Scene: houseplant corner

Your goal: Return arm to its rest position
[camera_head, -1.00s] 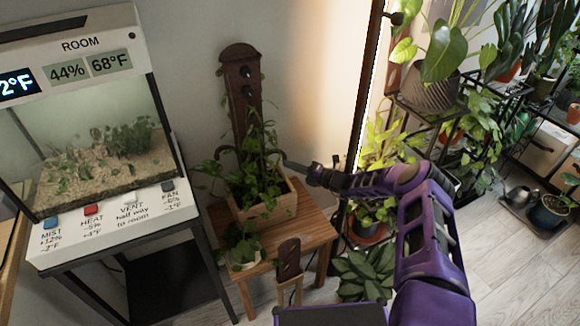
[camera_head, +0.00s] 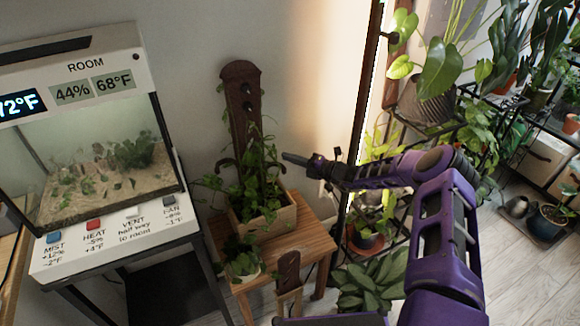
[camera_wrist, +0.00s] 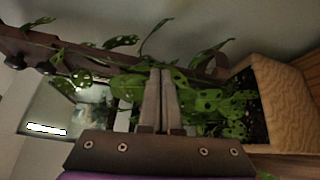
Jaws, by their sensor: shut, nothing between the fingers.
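My purple arm reaches in from the lower right in the head view. My gripper (camera_head: 296,160) is at its left end, raised to the right of the planter's wooden board (camera_head: 242,100). It is clear of the board in the picture. In the wrist view my gripper (camera_wrist: 161,100) has its two grey fingers together with nothing between them. Perforated leaves of the climbing plant (camera_wrist: 205,100) show behind the fingers. The wooden planter box (camera_wrist: 290,100) is at the right of that view.
The planter box (camera_head: 283,217) stands on a small wooden table (camera_head: 312,236). A glass terrarium (camera_head: 90,165) with a labelled button panel (camera_head: 110,238) is at left. A shelf of potted plants (camera_head: 435,100) is at right, behind my arm. A leafy plant (camera_head: 370,285) sits low beside the table.

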